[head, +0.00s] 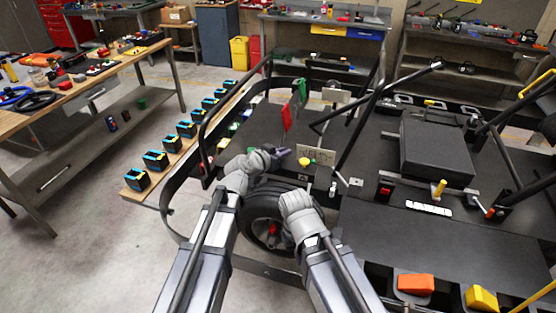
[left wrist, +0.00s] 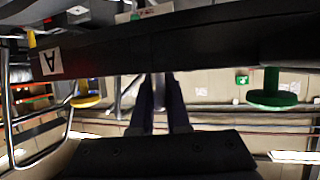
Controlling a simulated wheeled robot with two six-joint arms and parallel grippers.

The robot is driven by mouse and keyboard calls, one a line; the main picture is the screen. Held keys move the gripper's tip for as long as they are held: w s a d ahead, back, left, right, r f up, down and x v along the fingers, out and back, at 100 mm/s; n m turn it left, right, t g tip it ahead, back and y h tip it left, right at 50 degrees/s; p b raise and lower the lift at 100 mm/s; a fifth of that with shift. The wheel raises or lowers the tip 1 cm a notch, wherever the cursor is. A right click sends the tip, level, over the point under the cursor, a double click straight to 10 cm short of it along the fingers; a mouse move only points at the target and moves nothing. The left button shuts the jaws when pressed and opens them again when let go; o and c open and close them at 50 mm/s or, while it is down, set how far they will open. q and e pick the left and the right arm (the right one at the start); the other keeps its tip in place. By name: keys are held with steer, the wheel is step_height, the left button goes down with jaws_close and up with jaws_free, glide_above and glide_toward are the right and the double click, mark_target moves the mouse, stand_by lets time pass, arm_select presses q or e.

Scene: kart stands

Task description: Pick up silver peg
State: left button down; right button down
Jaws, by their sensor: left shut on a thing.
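In the left wrist view my left gripper (left wrist: 165,104) points at the dark kart frame. A narrow pale, silvery thing, which looks like the silver peg (left wrist: 160,88), stands between its two dark fingers, so the gripper is shut on it. In the head view my left gripper (head: 284,152) is beside the small labelled board and left of a yellow knob (head: 305,161). The peg cannot be made out there. My right wrist (head: 297,204) is lower, above the kart wheel, and its fingers are hidden.
A black wheel (head: 264,222) lies under my arms. Black tubes of the kart frame rise around my left gripper. A red-and-green flag-like piece (head: 291,112) stands behind it. A black box (head: 435,150) sits to the right. The left wrist view also shows a green knob (left wrist: 272,98).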

stand_by(0.4)
step_height(320, 180, up, 10)
steer(key=p, duration=1)
